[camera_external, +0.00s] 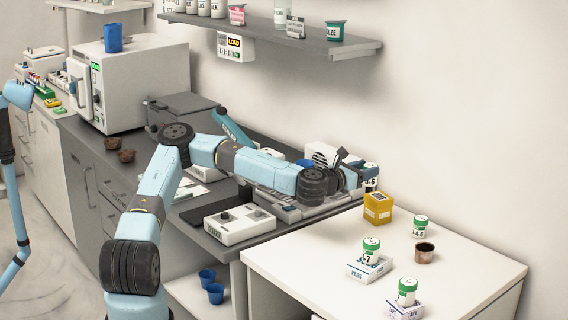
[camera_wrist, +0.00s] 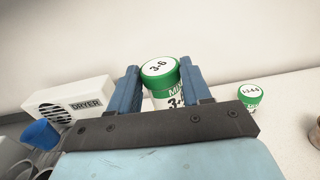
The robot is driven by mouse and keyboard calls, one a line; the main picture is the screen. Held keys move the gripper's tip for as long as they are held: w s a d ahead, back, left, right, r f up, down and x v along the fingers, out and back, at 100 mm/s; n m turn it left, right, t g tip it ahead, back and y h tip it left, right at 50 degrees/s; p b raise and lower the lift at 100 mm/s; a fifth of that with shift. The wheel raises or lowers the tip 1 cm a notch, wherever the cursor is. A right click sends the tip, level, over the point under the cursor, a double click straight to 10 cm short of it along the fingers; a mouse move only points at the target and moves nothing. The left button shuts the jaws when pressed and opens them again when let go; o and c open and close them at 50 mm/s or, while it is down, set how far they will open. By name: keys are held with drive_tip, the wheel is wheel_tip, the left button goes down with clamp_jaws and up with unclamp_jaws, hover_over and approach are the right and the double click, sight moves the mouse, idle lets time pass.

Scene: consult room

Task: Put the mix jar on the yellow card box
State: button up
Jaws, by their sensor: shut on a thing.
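My gripper (camera_wrist: 160,92) is shut on the mix jar (camera_wrist: 162,78), a white jar with a green rim and a white lid top marked 3-6; the fingers stand on both sides of it. In the external view my gripper (camera_external: 361,178) is past the far end of the dark counter, and part of the jar (camera_external: 371,184) shows beside it. The yellow card box (camera_external: 378,208) stands at the back left of the white table, lower than the held jar and slightly right of it. The box is not visible in the wrist view.
The white table (camera_external: 300,262) also holds a green-lidded jar (camera_external: 419,227), a brown cup (camera_external: 424,254) and two jars on small white boxes (camera_external: 368,269). A dryer (camera_wrist: 72,105) is left of my gripper. A wall shelf (camera_external: 300,40) hangs above the counter.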

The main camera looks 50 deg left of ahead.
sight(365, 184)
drive_tip(key=shift+w+f, duration=0.75)
drive_tip(key=shift+f, duration=1.75)
drive_tip(key=o, duration=1.1)
drive_tip(key=shift+c, duration=0.2)
drive_tip(key=s, duration=1.2)
drive_tip(key=shift+w+d, duration=0.1)
